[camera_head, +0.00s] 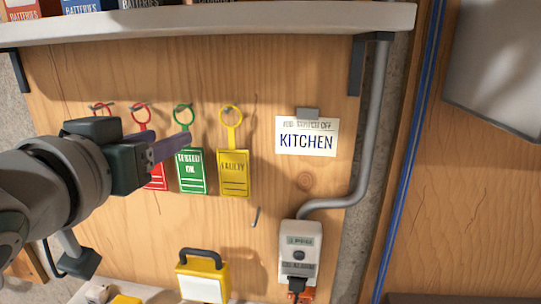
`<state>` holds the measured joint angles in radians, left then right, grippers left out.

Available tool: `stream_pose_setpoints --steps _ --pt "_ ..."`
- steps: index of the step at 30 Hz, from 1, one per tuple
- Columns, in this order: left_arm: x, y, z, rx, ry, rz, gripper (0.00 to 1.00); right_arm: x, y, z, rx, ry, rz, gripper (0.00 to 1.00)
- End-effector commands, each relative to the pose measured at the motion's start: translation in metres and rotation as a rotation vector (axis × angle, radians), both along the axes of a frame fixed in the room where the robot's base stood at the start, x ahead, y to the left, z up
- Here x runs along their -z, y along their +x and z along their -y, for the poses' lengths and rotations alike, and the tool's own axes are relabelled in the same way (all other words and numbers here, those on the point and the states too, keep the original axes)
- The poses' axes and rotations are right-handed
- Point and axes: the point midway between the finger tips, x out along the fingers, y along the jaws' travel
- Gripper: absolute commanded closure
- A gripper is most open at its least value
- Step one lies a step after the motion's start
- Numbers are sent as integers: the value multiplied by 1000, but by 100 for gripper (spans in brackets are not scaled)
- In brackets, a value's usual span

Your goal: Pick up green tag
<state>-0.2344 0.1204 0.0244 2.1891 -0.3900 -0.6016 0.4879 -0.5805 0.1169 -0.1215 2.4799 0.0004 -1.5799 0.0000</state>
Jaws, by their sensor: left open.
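The green tag (190,174) hangs on the wooden panel by its green ring from a small hook. It carries white "TESTED OK" lettering. My left gripper (188,142) comes in from the left, with its fingers pointing right at the top of the green tag, just below its ring. The fingers are open and hold nothing that I can see. They hide the strap between ring and tag. Whether they touch the tag cannot be told. My right gripper is not in view.
A yellow "FAULTY" tag (233,172) hangs just right of the green one. Red tags (155,178) hang to its left, partly behind my gripper. A shelf (220,22) juts out above. A grey socket box (299,252) and a yellow work lamp (204,275) are below.

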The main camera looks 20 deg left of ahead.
Motion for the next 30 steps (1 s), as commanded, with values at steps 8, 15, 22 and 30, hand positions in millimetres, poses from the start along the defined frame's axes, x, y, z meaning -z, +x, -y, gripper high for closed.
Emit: stream_pose_setpoints --steps 8,15,22,30 --pt "-4 27 -7 -1 2 -2 48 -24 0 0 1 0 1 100" --pt "4 49 -12 0 0 -2 48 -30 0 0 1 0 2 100" --pt "5 51 -13 1 1 -1 48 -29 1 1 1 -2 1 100" --pt "5 51 -13 1 0 -2 73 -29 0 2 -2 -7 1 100"
